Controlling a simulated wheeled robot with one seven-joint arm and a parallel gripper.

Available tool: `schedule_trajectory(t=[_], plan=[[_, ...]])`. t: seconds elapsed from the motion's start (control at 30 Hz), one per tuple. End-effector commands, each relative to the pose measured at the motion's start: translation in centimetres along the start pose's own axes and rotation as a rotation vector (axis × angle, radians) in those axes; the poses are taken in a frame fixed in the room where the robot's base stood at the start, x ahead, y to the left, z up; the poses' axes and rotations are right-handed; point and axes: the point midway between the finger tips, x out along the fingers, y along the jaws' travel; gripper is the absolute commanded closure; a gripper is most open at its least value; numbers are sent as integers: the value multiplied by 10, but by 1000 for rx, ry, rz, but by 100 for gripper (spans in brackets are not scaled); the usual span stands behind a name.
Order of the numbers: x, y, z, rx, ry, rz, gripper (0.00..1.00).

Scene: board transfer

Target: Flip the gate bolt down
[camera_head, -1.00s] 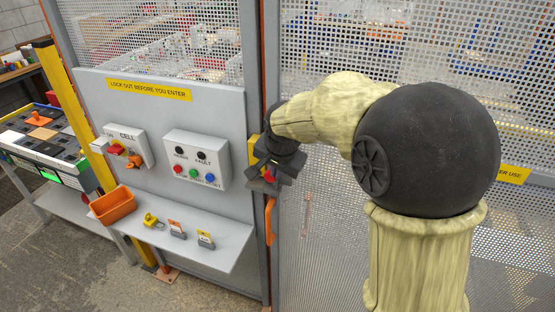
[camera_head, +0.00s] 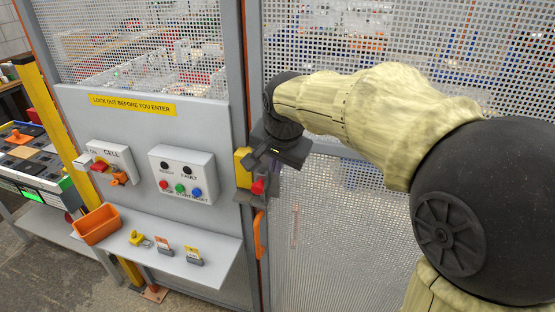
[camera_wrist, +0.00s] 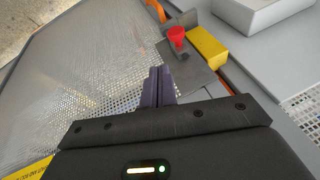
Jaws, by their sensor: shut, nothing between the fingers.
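The gate bolt shows as a red knob (camera_head: 259,186) on a grey plate at the gate's edge, beside a yellow block (camera_head: 242,167). In the wrist view the red knob (camera_wrist: 177,36) stands on the grey plate (camera_wrist: 190,68), with the yellow block (camera_wrist: 208,47) to its right. My gripper (camera_head: 272,168) is beside the bolt, at the gate edge. In the wrist view its dark fingers (camera_wrist: 158,84) are together and empty, a little short of the red knob. I cannot tell whether the fingers touch the plate. The arm partly hides the bolt's upper surroundings in the head view.
An orange handle (camera_head: 259,234) hangs below the bolt. Left of it is a grey panel with a button box (camera_head: 182,174) and a CELL switch box (camera_head: 110,161). A shelf (camera_head: 215,262) below holds an orange bin (camera_head: 97,225) and several padlocks. Perforated mesh lies right.

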Motion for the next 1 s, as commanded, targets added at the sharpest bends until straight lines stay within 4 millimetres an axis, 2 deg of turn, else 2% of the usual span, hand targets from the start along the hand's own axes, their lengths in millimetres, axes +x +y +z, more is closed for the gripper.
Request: schedule_trajectory(t=[0.1,0.23,0.63,0.73,0.83,1.0], plan=[[-19,0,0,0,3,-3,100],[-32,0,0,0,2,-2,100],[-33,2,0,-3,-1,2,100],[-22,12,2,-25,-7,12,100],[1,34,9,-76,-21,31,100],[50,91,33,-213,-62,71,100]])
